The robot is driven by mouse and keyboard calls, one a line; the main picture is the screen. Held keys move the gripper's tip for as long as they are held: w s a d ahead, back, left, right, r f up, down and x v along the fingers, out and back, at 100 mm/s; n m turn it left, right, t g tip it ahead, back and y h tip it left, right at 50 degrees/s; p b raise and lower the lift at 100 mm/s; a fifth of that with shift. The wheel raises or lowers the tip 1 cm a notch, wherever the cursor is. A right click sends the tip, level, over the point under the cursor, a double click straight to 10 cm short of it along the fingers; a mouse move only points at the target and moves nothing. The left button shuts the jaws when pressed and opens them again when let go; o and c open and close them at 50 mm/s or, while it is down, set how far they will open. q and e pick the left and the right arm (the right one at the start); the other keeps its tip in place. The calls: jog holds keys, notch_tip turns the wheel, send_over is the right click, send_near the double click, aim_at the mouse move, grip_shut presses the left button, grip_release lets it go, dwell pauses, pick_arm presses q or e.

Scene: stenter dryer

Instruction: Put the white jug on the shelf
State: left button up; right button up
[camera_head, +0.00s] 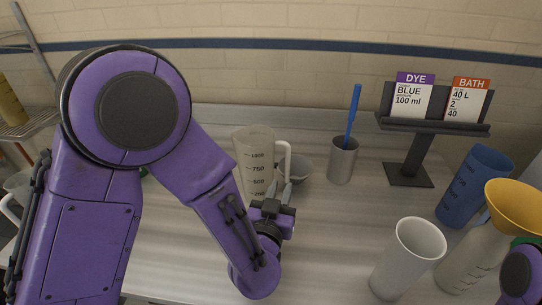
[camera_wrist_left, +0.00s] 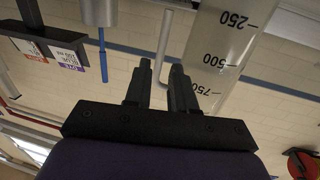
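The white jug (camera_head: 254,150), translucent with volume marks, stands upright on the metal worktop in the head view. Its handle (camera_head: 287,157) faces right. In the left wrist view the jug (camera_wrist_left: 228,50) appears inverted, with its handle (camera_wrist_left: 164,40) reaching between my finger lines. My left gripper (camera_head: 282,190) is low at the handle side of the jug; its fingers (camera_wrist_left: 160,82) are apart, and contact with the handle is not clear. A wire shelf (camera_head: 28,124) is at the far left, partly hidden by my left arm. My right gripper is out of view.
A grey cup (camera_head: 343,160) holds a blue stick. A card stand (camera_head: 408,165), blue jug (camera_head: 473,185), white cup (camera_head: 408,258) and bottle with yellow funnel (camera_head: 514,208) stand to the right.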

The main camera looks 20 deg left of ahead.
aim_at(287, 165)
pick_arm(q)
jog(key=w, duration=0.1)
jog(key=w+p, duration=0.1)
jog(key=w+r, duration=0.1)
jog(key=shift+a, duration=0.35)
jog(key=w+p, duration=0.1)
jog(key=w, duration=0.1)
jog(key=w+p, duration=0.1)
jog(key=w, duration=0.1)
jog(key=w+p, duration=0.1)
jog(key=w, duration=0.1)
jog(key=shift+w+a+f, duration=0.1)
jog(key=shift+w+a, duration=0.05)
jog(key=shift+a, duration=0.25)
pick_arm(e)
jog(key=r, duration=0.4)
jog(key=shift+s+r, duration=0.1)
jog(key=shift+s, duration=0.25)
pick_arm(q)
grip_shut()
